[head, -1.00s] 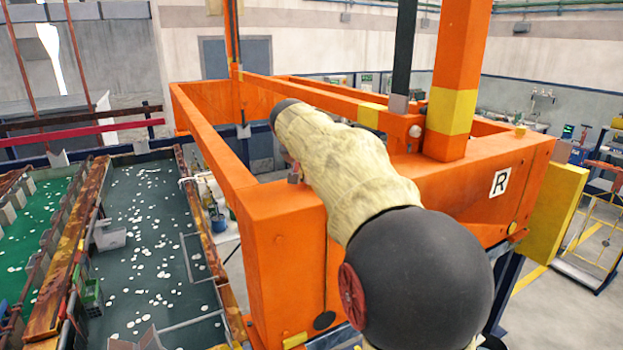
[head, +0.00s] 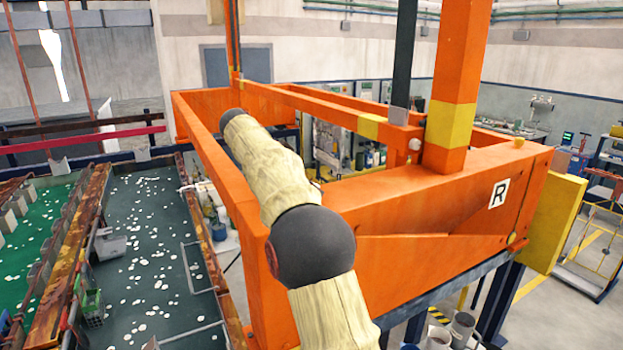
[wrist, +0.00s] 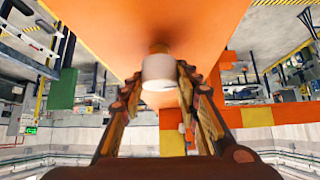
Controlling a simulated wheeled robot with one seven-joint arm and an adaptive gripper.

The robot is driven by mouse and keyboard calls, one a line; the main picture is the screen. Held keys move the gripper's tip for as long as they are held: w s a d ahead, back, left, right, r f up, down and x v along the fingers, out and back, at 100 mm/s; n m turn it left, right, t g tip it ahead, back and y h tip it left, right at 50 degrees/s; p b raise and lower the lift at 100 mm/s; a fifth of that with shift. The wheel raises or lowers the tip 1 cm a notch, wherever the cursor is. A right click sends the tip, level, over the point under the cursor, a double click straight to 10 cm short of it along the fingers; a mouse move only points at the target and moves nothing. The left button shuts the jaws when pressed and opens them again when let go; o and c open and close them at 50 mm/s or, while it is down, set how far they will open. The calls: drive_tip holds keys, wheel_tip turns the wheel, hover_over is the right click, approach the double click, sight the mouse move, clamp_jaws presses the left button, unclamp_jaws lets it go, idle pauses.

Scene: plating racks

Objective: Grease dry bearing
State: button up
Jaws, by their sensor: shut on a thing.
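In the wrist view my gripper (wrist: 157,88) has its two fingers on either side of a short white cylinder (wrist: 160,71) and is shut on it. Just beyond the cylinder is a small brown round part or stain (wrist: 159,47) on an orange surface (wrist: 110,30). I cannot tell whether this is the dry bearing, or whether the cylinder touches it. In the head view my sleeved arm reaches over the orange frame (head: 430,220), and its end hides my gripper there.
A yellow-banded orange post (head: 452,110) rises from the frame, with a dark upright (head: 403,60) beside it. A green-grey tank (head: 150,240) with white pieces lies left. A yellow panel (head: 555,225) stands right. Cups (head: 438,338) sit low at front.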

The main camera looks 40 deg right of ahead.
drive_tip(key=shift+m+g+y+p, duration=0.5)
drive_tip(key=shift+m+g+p, duration=0.7)
drive_tip(key=shift+m+p, duration=0.5)
drive_tip(key=o, duration=1.2)
drive_tip(key=shift+c, duration=0.2)
drive_tip(key=shift+f, duration=0.15)
